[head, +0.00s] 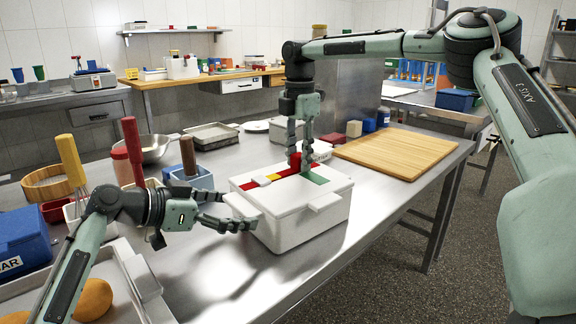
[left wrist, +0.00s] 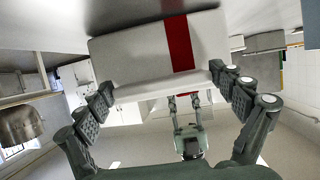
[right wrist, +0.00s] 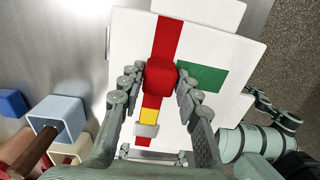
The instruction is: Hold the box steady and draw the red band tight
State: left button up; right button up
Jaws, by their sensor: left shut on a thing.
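The white lidded box (head: 300,225) stands on the metal table, with a red band (right wrist: 167,38) across its lid and down its side (left wrist: 179,45). A red block (right wrist: 161,78) sits on the band, with a yellow piece (right wrist: 150,116) and grey buckle (right wrist: 147,130) along it. A green patch (right wrist: 202,76) lies beside it. My left gripper (head: 236,212) is shut on the box's left end, at the ledge in the left wrist view (left wrist: 161,84). My right gripper (head: 300,163) is over the lid, open, its fingers on either side of the red block; contact is unclear.
A wooden board (head: 395,152) lies behind the box to the right. A blue holder (head: 190,180) with a brown handle stands close behind my left gripper. A tray (head: 120,285) and whisk (head: 70,160) are at the left. The table front right of the box is clear.

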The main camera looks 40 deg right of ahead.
aim_at(298, 155)
pick_arm(q)
jog(key=shift+r, duration=0.15)
pick_arm(e)
jog(key=o, duration=0.4)
jog(key=shift+a, duration=0.1)
pick_arm(q)
jog(key=shift+d, duration=0.1)
pick_arm(e)
jog(key=shift+r, duration=3.55)
pick_arm(q)
jog(key=o, duration=1.2)
